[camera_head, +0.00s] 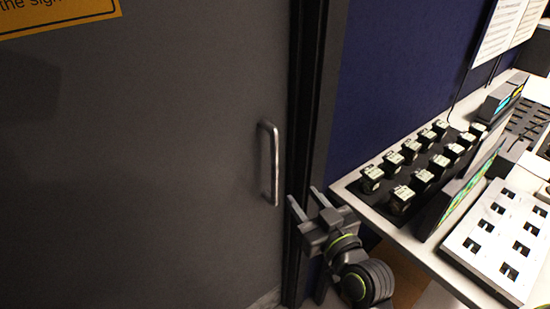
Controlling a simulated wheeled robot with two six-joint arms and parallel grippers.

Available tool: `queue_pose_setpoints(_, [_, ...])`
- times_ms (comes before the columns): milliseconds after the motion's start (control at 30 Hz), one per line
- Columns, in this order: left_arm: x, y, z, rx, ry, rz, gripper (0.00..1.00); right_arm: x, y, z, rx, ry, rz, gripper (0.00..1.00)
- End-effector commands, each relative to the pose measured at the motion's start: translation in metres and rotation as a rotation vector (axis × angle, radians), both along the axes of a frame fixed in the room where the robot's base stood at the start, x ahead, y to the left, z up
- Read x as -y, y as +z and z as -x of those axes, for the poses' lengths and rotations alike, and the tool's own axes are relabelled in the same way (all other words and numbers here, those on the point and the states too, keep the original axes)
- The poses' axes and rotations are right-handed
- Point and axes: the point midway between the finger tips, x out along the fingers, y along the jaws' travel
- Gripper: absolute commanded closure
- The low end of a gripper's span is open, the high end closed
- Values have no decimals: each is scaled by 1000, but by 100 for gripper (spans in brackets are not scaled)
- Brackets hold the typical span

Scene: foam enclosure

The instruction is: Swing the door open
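The door (150,180) is a large dark grey panel filling the left half of the view. It looks shut against the dark frame (319,110). A vertical metal bar handle (274,165) sits near its right edge. My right gripper (306,200) is just right of the handle's lower end in the picture, with its two fingers apart and nothing seen between them. It appears apart from the handle, though the depth between them is hard to tell. My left gripper is not in view.
A white table (405,238) stands to the right of the frame, close to my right arm. It holds a black tray of several small labelled blocks (403,197) and a white slotted panel (505,240). A dark blue wall (400,80) is behind. A yellow sign (55,12) is on the door.

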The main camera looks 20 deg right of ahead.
Motion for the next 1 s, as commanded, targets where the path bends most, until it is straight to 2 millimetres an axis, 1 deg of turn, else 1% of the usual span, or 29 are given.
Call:
queue_pose_setpoints(33, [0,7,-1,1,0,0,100,-2,4,-10,0,2,1,61])
queue_pose_setpoints(200, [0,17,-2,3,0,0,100,-6,3,-41,-1,1,1,61])
queue_pose_setpoints(600, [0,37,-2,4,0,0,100,-16,3,-109,-1,0,1,61])
queue_pose_setpoints(800, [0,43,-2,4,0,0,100,-20,1,-132,-2,0,1,61])
queue_pose_setpoints(1000, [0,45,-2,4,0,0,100,-22,0,-142,-1,-1,0,61])
